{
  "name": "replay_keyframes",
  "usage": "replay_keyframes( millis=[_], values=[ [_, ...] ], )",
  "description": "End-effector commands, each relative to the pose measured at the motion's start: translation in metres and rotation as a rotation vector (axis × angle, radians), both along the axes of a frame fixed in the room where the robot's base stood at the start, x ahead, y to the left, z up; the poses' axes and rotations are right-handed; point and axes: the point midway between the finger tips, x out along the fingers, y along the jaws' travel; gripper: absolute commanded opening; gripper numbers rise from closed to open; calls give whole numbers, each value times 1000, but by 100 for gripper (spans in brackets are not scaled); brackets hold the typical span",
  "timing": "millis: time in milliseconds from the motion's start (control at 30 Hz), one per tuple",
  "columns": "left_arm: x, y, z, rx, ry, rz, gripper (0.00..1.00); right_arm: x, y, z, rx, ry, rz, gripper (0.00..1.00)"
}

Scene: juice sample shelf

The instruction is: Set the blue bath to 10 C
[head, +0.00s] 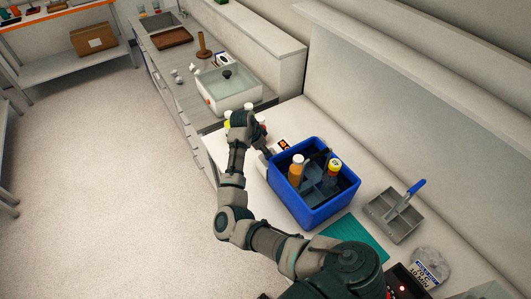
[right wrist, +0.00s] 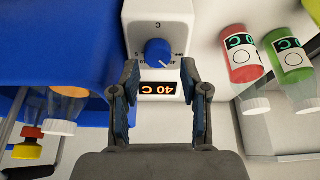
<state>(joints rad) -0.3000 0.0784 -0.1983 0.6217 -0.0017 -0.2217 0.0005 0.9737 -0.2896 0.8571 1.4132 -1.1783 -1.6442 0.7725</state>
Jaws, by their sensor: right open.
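The blue bath (head: 318,213) is a blue divided box on the white counter; its blue wall (right wrist: 60,40) fills the left of the right wrist view. Beside it is a white control box (right wrist: 178,14) with a blue knob (right wrist: 157,52) and an orange display (right wrist: 158,88), upside down, reading 40 C. My right gripper (right wrist: 160,72) is open, one finger on each side of the knob and display in the picture; I cannot tell whether it touches the knob. In the head view my right gripper (head: 264,152) is partly hidden by its own arm. My left gripper is out of view.
Red (right wrist: 240,58) and green (right wrist: 288,55) bottles stand close right of the control box.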

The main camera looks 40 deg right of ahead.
Motion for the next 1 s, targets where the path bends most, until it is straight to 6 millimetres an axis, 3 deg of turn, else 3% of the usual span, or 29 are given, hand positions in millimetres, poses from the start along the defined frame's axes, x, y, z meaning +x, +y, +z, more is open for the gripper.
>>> replay_keyframes(
  millis=[233,600,800,1000],
  values=[
    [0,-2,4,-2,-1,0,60,-1,-9,-29,-3,1,0,45],
    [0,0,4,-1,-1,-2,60,-1,-11,-35,-4,-1,0,45],
    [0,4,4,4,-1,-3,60,-1,-13,-36,-2,-1,0,0],
    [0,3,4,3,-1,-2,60,-1,-16,-36,-3,-3,-10,0]
  ],
)
